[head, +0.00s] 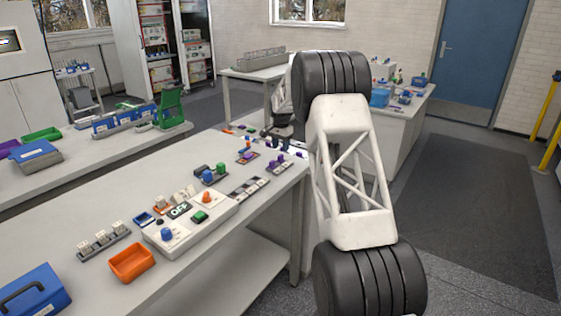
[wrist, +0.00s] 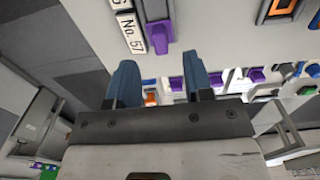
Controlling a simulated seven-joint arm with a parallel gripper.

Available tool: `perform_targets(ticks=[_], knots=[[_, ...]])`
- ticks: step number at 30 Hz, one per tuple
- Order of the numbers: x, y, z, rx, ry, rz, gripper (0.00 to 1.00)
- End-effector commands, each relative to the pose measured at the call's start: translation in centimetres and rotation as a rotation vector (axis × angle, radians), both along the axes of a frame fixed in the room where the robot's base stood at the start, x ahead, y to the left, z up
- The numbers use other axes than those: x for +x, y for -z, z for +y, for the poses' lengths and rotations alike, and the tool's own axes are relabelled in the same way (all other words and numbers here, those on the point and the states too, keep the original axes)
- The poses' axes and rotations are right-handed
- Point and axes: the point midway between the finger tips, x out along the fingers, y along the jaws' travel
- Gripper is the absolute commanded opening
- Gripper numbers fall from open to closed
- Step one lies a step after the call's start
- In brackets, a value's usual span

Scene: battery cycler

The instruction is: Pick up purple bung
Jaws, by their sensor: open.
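My gripper (wrist: 158,75) shows in the wrist view as two blue fingers held apart, with nothing between them. A purple block-like piece (wrist: 160,35) lies beyond the fingertips, beside a white label reading "No. 57". Smaller purple pieces lie farther off, one (wrist: 176,83) seen between the fingers and one (wrist: 256,75) to their right. In the head view, small purple pieces (head: 275,161) sit at the far right end of the near bench. I cannot tell which of these is the bung.
The near bench (head: 110,190) carries an "OFF" control panel (head: 185,232), an orange tray (head: 131,262), a blue case (head: 36,292) and several small coloured parts. An orange-framed socket (wrist: 282,8) is at upper right in the wrist view. Open floor lies to the right.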

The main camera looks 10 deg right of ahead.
Motion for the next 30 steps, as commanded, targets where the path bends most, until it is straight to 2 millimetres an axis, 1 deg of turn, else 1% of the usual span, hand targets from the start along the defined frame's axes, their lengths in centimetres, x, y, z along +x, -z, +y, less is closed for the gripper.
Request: perform_targets(ticks=[5,8,21,24,30], knots=[[0.0,0.2,0.0,0.000,0.000,0.000,0.47],[0.0,0.6,0.0,0.000,0.000,0.001,0.47],[0.0,4.8,0.1,0.000,0.000,0.000,0.47],[0.0,5.2,0.1,0.000,0.000,0.000,0.47],[0.0,5.2,0.1,0.000,0.000,0.000,0.47]])
